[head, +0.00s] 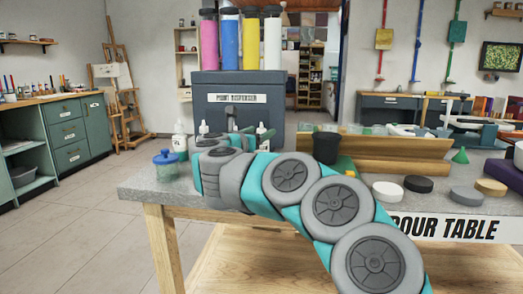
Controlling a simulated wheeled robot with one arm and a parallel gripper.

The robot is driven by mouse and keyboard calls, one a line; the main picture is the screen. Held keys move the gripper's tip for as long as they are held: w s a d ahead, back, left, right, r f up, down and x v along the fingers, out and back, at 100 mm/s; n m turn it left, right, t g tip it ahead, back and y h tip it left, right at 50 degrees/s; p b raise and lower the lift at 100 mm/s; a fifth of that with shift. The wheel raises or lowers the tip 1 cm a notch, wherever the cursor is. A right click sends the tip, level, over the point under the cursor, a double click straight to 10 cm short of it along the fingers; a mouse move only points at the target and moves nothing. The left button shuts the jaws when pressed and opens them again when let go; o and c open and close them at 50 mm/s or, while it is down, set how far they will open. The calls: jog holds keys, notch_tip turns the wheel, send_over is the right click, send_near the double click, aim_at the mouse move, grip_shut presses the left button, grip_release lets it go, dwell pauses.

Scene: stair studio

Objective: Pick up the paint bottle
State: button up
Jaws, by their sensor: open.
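A small pale bottle (180,142) with a teal label stands at the left on the pour table, just left of my arm's end. The frame does not show which is the paint bottle. My gripper (240,138) is open, mostly hidden behind my wrist, in front of the paint dispenser. I see nothing held in it. Whether it touches a bottle cannot be told.
The dark paint dispenser (270,85) with pink, blue, yellow and white cylinders stands behind. A blue-lidded jar (165,158) sits near the table's left edge. A black cup (326,147), wooden ledge (410,155) and several discs (418,184) lie right. Floor at left is clear.

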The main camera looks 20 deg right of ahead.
jog(key=x, duration=0.4)
jog(key=shift+p, duration=0.4)
jog(key=shift+c, duration=0.4)
grip_shut()
dwell(0.6)
